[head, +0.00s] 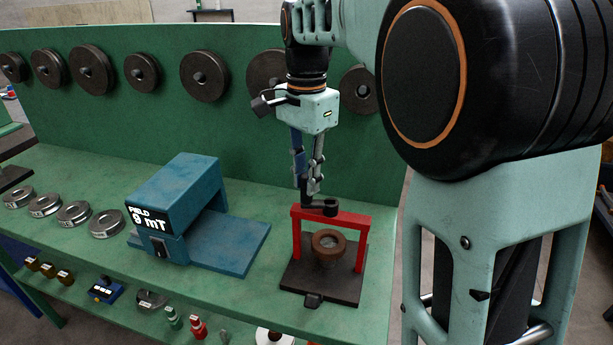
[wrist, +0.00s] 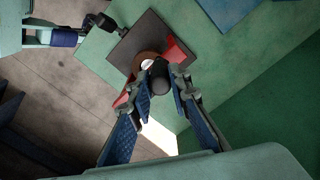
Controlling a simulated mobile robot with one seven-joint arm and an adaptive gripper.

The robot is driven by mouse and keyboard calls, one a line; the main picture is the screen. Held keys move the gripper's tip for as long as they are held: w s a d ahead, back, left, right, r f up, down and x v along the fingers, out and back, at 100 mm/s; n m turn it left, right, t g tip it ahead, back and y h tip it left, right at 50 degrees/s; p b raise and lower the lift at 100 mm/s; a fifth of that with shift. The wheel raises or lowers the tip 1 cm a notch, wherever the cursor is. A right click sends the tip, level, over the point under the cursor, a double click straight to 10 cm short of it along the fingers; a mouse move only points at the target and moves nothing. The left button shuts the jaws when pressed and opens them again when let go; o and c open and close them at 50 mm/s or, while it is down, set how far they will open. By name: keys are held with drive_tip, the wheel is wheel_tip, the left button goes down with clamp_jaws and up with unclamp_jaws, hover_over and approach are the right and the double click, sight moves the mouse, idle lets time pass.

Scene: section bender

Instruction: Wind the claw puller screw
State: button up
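The claw puller has a red frame (head: 362,230) on a dark base plate (head: 341,288). A brown ring (head: 328,256) with a pale centre sits under the red crossbar. A dark crank (head: 324,208) lies just above the crossbar, where the screw itself is mostly hidden. My gripper (head: 310,196) reaches down from above to the crank's left end. In the wrist view, a dark rounded knob (wrist: 160,76) stands between the two fingertips of my gripper (wrist: 162,88). The fingers flank it closely, but whether both touch it is unclear. The ring (wrist: 146,61) is partly behind the knob.
A blue field meter block (head: 178,198) reading 9 mT stands left of the puller, with its flat blue plate (head: 235,245) between. Several metal rings (head: 106,223) lie farther left. A green back panel (head: 235,130) with dark discs (head: 205,76) rises behind.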

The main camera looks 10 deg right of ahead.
drive_tip(key=shift+s, duration=0.15)
clamp_jaws()
drive_tip(key=shift+s+d+n+p, duration=0.5)
drive_tip(key=shift+s+n, duration=0.35)
drive_tip(key=shift+n, duration=1.6)
drive_tip(key=shift+s+d+n+p, duration=0.5)
drive_tip(key=shift+s+n, duration=0.3)
drive_tip(key=shift+n, duration=1.6)
drive_tip(key=shift+s+d+n+p, duration=0.45)
drive_tip(key=shift+s+n, duration=0.4)
drive_tip(key=shift+n, duration=1.6)
drive_tip(key=shift+d, duration=0.1)
drive_tip(key=o, duration=0.9)
unclamp_jaws()
drive_tip(key=shift+r, duration=0.1)
